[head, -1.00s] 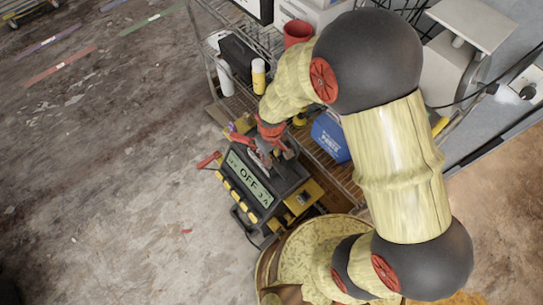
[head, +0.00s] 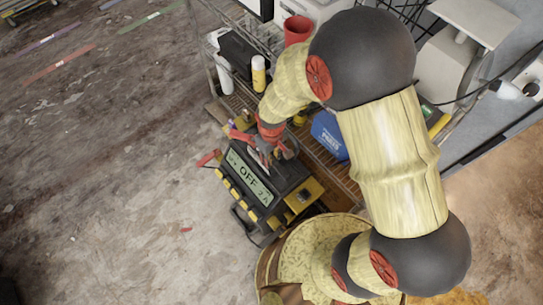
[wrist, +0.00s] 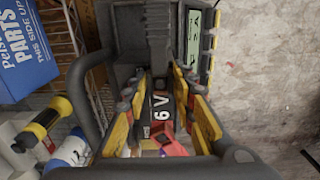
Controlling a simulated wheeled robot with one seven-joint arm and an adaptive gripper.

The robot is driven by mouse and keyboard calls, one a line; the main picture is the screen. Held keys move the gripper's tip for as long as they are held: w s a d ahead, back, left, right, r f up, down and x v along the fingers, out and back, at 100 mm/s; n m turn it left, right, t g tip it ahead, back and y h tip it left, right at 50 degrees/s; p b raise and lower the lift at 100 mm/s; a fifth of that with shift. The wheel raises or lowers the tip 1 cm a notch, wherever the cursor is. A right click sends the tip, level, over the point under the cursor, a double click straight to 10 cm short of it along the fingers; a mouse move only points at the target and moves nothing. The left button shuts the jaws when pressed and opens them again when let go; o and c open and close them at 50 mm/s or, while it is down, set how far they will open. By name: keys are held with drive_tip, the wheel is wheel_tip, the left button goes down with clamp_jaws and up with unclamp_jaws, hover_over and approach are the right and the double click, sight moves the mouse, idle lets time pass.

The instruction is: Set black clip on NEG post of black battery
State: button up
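My gripper (head: 268,152) is low over the charger's far side. In the wrist view, the yellow-edged fingers of my gripper (wrist: 162,82) stand apart, with dark parts between their tips. A black battery labelled 6 V (wrist: 157,112) shows between and below the fingers. A red clip (wrist: 170,145) is beside the label. I cannot make out the black clip or the NEG post.
A red-handled item (head: 208,158) sticks out left of the charger. The concrete floor at left is open.

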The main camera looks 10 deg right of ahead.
drive_tip(key=o, duration=0.4)
drive_tip(key=shift+o, duration=0.2)
wheel_tip(320, 180, up, 12)
idle(0.5)
idle(0.5)
wheel_tip(320, 180, up, 25)
drive_tip(key=m+t, duration=0.6)
drive_tip(key=m, duration=0.1)
hover_over(278, 169)
drive_tip(key=s+d, duration=0.8)
drive_tip(key=d, duration=0.4)
drive_tip(key=shift+w+d, duration=0.15)
